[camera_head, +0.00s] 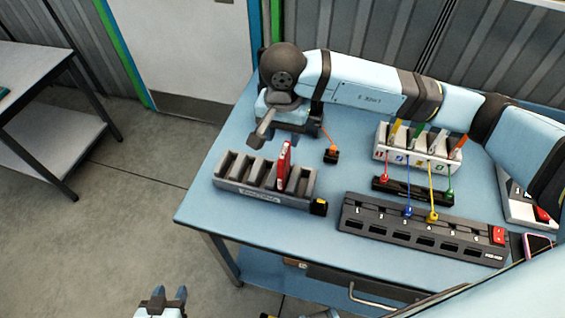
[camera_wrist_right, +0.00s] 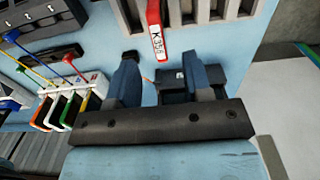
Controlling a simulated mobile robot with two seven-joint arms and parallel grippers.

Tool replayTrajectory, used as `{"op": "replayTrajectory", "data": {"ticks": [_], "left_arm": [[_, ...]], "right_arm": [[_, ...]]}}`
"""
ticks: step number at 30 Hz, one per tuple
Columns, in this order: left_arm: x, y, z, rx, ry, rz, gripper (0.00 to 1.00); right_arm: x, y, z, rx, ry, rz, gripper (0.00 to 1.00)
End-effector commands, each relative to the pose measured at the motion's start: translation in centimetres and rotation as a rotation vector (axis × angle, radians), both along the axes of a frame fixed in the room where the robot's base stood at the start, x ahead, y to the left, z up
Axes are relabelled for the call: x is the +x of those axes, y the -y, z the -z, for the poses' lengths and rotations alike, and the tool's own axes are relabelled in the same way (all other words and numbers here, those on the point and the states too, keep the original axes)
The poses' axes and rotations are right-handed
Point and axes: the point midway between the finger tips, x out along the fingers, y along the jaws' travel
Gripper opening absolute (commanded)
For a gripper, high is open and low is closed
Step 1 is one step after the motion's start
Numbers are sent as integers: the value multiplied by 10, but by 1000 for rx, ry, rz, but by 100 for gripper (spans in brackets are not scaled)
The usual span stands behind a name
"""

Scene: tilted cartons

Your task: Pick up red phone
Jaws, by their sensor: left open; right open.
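The red phone (camera_head: 284,165) stands upright in a slot of the grey slotted rack (camera_head: 262,197) on the blue table. In the right wrist view the red phone (camera_wrist_right: 155,30) shows a white label, ahead of the fingertips. My right gripper (camera_head: 283,140) is just behind and above the rack, open and empty. In its wrist view the right gripper (camera_wrist_right: 165,78) has its two blue fingers spread, with the phone beyond the gap and not touched. My left gripper (camera_head: 164,301) is at the bottom edge, low in front of the table, open and empty.
A long dark panel (camera_head: 420,230) with numbered slots lies right of the rack. Coloured cables run from it to a white block (camera_head: 415,150). A small black block with an orange cable (camera_head: 331,156) sits near my right gripper. A pink-edged phone (camera_head: 537,244) lies far right.

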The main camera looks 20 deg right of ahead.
Motion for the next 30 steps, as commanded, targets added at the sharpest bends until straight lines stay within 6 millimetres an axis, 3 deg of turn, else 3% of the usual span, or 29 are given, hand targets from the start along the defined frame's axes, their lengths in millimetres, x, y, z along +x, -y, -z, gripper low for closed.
{"op": "replayTrajectory", "data": {"ticks": [4, 13, 21, 30], "left_arm": [[0, 0, -7, 0, 2, 1, 46], [6, -4, -19, 5, 14, -6, 46], [6, -7, -34, 8, 22, -15, 46], [4, -7, -30, 8, 14, -15, 46]], "right_arm": [[-1, 0, 26, 2, -2, 1, 46], [-1, 0, 50, 0, -2, 1, 46], [-1, 2, 88, 1, -2, 2, 46], [-1, 2, 94, 3, 1, 0, 43]]}}
